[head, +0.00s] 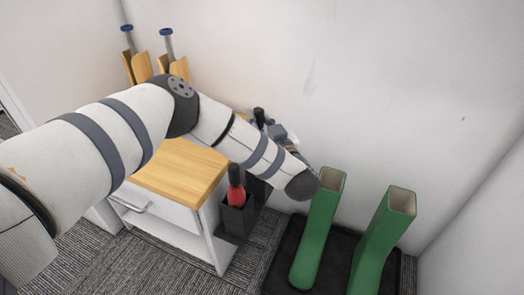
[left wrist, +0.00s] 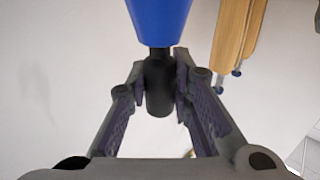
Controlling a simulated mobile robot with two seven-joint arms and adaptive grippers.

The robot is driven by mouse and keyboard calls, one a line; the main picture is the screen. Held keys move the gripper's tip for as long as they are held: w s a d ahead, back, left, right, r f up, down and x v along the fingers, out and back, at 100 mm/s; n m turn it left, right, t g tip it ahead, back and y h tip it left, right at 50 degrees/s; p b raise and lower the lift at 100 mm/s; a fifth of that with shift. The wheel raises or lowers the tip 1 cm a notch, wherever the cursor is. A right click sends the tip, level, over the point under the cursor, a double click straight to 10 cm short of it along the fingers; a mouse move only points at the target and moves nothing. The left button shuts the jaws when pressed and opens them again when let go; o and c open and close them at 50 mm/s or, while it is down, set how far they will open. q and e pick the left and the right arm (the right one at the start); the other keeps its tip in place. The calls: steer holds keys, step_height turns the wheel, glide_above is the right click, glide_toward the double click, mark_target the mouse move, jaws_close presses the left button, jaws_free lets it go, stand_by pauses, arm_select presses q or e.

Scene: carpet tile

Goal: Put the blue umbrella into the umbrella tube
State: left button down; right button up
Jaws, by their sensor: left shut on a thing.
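In the left wrist view, the blue umbrella (left wrist: 160,18) enters from the top, with its black handle (left wrist: 160,85) between the fingers of my left gripper (left wrist: 161,80). The gripper is shut on this handle. In the head view, the left gripper (head: 277,133) is partly behind my own arm, near the back wall. A black handle end (head: 259,115) shows beside it; the blue part is mostly hidden there. Dark upright tubes stand beside the cabinet: the nearer tube (head: 236,218) holds a red umbrella (head: 236,188). Another dark tube (head: 259,189) behind it is partly covered by my arm.
A white cabinet (head: 180,222) with a wooden top (head: 175,172) stands left of the tubes. Two green boots (head: 318,232) (head: 385,240) stand on a black tray (head: 283,262) at right. Wooden pieces with blue-tipped poles (head: 137,66) are at the back left. Carpet is clear in front.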

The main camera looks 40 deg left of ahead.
arm_select(q)
step_height(320, 180, down, 6)
steer(key=b, duration=0.2)
steer(key=shift+f, duration=0.25)
steer(key=c, duration=1.4)
jaws_free()
steer(key=shift+c, duration=0.2)
steer(key=shift+r, duration=0.1)
steer(key=p+v, duration=0.6)
steer(key=v, duration=0.6)
